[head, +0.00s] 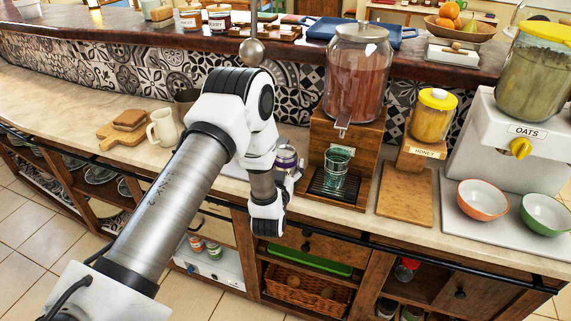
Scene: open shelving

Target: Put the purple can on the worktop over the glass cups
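A purple can (286,158) with a pale top shows on or just above the worktop (386,228), left of the red drink dispenser. My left gripper (288,178) is right at the can, and my wrist covers part of that spot. I cannot tell whether its fingers touch or hold the can. A greenish glass (336,160) stands on the dispenser's dark drip tray. Dishes (100,175) sit on the open shelves under the left worktop; I cannot tell which are glass cups. My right gripper is not in view.
A white jug (162,128) and a wooden board (124,130) stand on the left worktop, with bare worktop left of them. The drink dispenser (357,75), honey jar (433,115) and two bowls (482,200) fill the right. A dark rail runs along the front edge.

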